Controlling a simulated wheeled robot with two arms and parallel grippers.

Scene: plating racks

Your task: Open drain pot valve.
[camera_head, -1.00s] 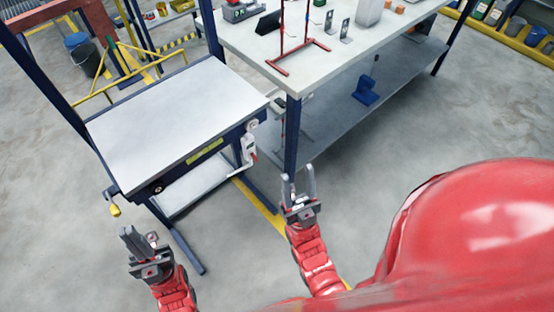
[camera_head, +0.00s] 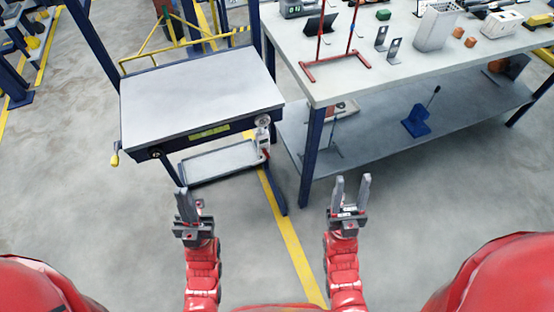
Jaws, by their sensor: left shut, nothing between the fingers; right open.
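I cannot identify a drain pot valve for certain. A small grey and white fitting with a red part (camera_head: 263,138) is at the front right corner of a small blue-framed table (camera_head: 205,95). A yellow handle (camera_head: 115,158) hangs at that table's left side. My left gripper (camera_head: 186,204) is shut and empty, in front of the small table. My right gripper (camera_head: 350,190) is open and empty, in front of the large workbench's near leg. Both are apart from the tables and touch nothing.
A large workbench (camera_head: 400,75) stands at the right, with a red stand (camera_head: 336,66), brackets and boxes on top. A blue tool (camera_head: 416,122) sits on its lower shelf. A yellow floor line (camera_head: 288,240) runs between my arms. The floor nearby is clear.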

